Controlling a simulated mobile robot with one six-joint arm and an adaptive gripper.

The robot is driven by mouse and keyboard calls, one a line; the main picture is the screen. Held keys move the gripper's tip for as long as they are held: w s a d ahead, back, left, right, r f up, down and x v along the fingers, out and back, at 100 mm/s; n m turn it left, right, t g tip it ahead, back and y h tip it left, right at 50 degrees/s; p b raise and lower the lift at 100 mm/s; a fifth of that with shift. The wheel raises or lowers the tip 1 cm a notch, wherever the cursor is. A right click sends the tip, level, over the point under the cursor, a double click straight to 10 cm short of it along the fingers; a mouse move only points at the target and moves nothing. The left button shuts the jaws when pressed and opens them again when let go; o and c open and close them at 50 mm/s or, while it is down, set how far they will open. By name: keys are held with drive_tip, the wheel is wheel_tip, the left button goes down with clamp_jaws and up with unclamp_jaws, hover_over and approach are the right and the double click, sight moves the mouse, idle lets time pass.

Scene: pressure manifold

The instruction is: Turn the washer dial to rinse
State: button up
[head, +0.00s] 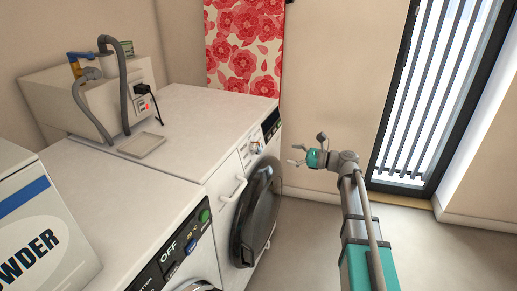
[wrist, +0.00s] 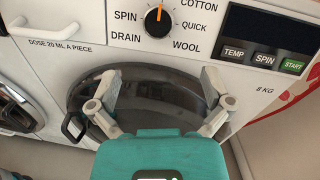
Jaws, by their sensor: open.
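The washer dial (wrist: 158,19) is a round black knob with an orange pointer, at the top of the wrist view. Its pointer points up, between the SPIN and COTTON labels. DRAIN, QUICK and WOOL also show around it; no rinse label is visible, and the area above the dial is cut off. In the head view the dial is small on the front of the far washer (head: 190,115). My gripper (wrist: 158,85) is open and empty, in front of the dark round door and below the dial in the wrist view. In the head view my gripper (head: 298,155) is right of the washer, apart from it.
The washer's dark door (head: 258,212) bulges forward. Buttons TEMP, SPIN and START (wrist: 292,66) sit right of the dial. A second machine (head: 140,215) and a powder box (head: 45,235) stand nearer. Open floor lies right of the washer, towards the barred window (head: 430,90).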

sight(261, 148)
drive_tip(key=x, duration=1.1)
drive_tip(key=shift+w+a, duration=0.1)
drive_tip(key=shift+a, duration=0.2)
drive_tip(key=shift+w+r, duration=0.1)
drive_tip(key=c, duration=1.1)
